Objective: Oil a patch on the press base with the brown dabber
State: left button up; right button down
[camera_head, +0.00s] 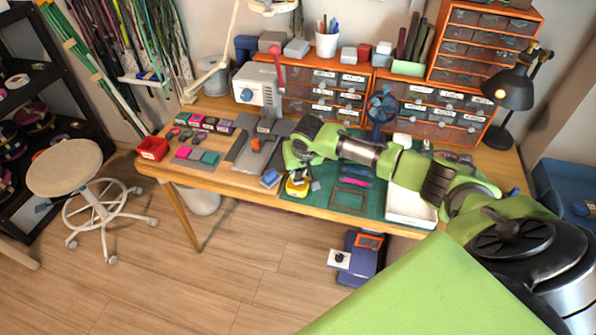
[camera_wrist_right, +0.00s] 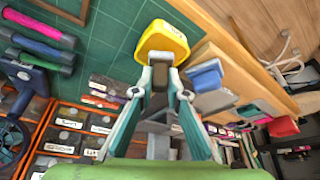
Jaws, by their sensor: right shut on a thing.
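The press (camera_head: 258,88), white with a red-knobbed lever, stands at the back left of the table. Its grey base (camera_head: 242,157) lies in front, with a small orange piece (camera_head: 256,144) on it. My right gripper (camera_head: 298,176) is to the right of the base, over the near left part of the green mat. The yellow block also shows in the head view (camera_head: 297,188). My left gripper is not in view.
The green cutting mat (camera_head: 318,203) holds a wooden frame (camera_head: 350,198), pink and dark rolls and a white tray (camera_head: 410,207). A blue block (camera_head: 270,178) lies between base and mat. Orange drawer units (camera_head: 430,117) line the back. A red box (camera_head: 152,148) is at the left.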

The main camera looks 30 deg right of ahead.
aim_at(298, 170)
jog(key=shift+f, duration=0.5)
dwell(0.6)
jog(key=shift+s+f, duration=0.1)
dwell(2.0)
jog(key=shift+p, duration=0.3)
notch_tip(298, 170, up, 7)
jog(key=p, duration=0.8)
dwell(0.5)
